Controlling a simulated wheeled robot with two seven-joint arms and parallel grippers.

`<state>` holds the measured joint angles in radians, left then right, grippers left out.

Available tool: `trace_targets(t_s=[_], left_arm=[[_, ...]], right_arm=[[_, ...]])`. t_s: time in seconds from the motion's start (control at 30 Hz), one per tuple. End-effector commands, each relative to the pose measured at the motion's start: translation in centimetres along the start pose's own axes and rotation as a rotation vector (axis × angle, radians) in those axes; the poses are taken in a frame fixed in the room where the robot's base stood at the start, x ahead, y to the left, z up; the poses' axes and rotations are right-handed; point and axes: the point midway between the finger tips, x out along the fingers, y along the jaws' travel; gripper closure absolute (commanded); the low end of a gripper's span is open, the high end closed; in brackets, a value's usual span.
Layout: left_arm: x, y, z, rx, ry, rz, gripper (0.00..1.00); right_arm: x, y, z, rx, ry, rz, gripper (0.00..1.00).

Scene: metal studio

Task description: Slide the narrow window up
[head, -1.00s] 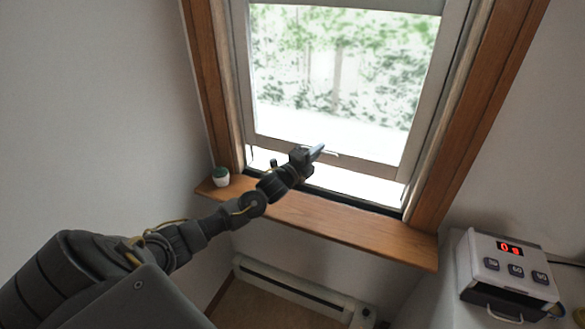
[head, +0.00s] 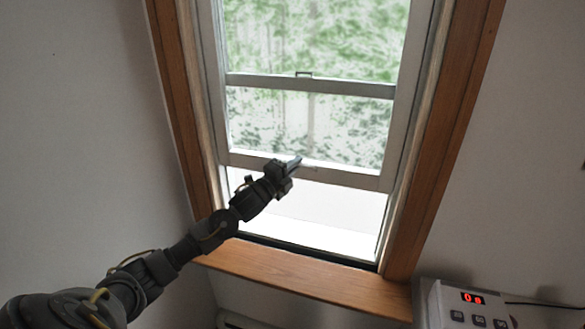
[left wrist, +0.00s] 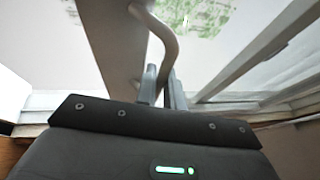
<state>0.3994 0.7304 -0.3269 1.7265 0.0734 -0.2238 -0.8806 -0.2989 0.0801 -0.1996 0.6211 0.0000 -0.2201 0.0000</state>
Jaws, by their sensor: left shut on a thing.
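The narrow window has a wooden frame and a grey lower sash (head: 345,177) that is raised, with a bright open gap between its bottom rail and the sill. My left gripper (head: 292,164) is at the bottom rail of the sash. In the left wrist view the fingers (left wrist: 164,92) are shut on a curved metal handle (left wrist: 163,38) fixed to the sash rail (left wrist: 112,45). In the head view the handle is mostly hidden by the gripper. My right gripper is not in view.
A wooden sill (head: 300,281) runs below the window. Plain walls lie on both sides. Another rail with a small latch (head: 304,74) crosses the window higher up.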

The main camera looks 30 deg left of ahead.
Motion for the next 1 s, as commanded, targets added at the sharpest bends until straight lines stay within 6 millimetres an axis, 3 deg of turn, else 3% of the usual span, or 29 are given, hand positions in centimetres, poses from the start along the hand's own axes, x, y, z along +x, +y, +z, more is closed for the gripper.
trace_targets(t_s=[0.23, 0.27, 0.33, 0.67, 1.0], left_arm=[[0.1, -0.2, 0.0, -0.001, 0.0, -0.005, 1.0], [0.1, -0.2, 0.0, -0.001, 0.0, -0.005, 0.89], [0.1, -0.2, 0.0, -0.001, 0.0, -0.005, 0.82], [-0.5, 0.1, 0.1, 0.0, -0.002, -0.001, 0.82], [-6.6, 0.5, -0.1, 0.002, 0.001, 0.0, 0.82]], right_arm=[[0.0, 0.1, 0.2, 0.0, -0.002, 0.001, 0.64], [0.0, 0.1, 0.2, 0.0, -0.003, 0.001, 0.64], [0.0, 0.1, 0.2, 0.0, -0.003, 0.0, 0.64], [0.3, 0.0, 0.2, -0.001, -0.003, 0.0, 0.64], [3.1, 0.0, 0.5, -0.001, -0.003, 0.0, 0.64]])
